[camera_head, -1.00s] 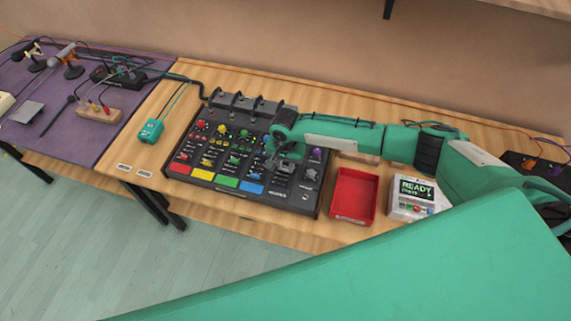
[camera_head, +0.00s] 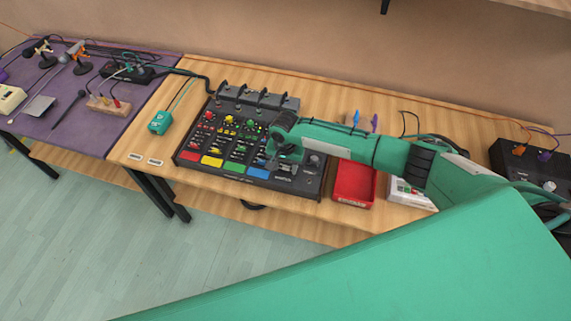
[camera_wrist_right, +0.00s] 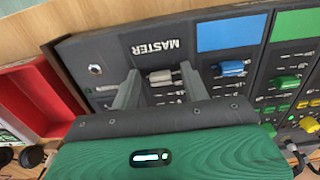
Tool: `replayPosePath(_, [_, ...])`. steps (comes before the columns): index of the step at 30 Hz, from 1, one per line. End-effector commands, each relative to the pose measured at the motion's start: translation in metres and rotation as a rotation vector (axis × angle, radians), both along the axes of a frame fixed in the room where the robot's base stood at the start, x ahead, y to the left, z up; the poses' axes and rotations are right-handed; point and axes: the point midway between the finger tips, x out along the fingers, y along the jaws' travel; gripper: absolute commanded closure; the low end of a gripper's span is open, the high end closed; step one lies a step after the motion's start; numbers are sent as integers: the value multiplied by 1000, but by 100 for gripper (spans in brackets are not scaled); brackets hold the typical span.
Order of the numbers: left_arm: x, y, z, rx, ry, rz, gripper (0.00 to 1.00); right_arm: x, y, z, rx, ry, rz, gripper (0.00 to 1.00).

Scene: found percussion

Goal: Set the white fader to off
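The black mixer (camera_head: 228,180) stands on the wooden table, with red, yellow, green and blue labelled channels. In the right wrist view the white fader (camera_wrist_right: 161,76) sits by the MASTER label (camera_wrist_right: 156,47) on the mixer panel (camera_wrist_right: 115,52). My right gripper (camera_wrist_right: 158,82) is open, with one finger on each side of the white fader. I cannot tell whether the fingers touch it. In the head view my right gripper (camera_head: 284,168) is over the mixer's right part, and my arm hides the fader there. My left gripper is not in view.
A red tray (camera_head: 354,186) stands right of the mixer, beside a white box (camera_head: 408,194) partly hidden by my right arm. The blue fader (camera_wrist_right: 231,68) is close to the gripper. A teal device (camera_head: 160,123) lies left of the mixer.

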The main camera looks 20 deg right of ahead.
Motion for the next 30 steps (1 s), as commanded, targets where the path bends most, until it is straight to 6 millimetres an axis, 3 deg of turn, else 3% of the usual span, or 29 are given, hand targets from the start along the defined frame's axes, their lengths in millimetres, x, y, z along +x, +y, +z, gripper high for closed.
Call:
replayPosePath(11, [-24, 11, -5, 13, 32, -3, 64, 2, -1, 9, 1, -6, -2, 55])
replayPosePath(14, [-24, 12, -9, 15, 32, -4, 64, 2, -1, 22, 1, -7, -1, 55])
replayPosePath(24, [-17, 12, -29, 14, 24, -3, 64, 2, -1, 99, 1, -7, 0, 55])
replayPosePath(30, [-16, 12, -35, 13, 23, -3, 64, 1, -1, 128, 0, -4, -2, 55])
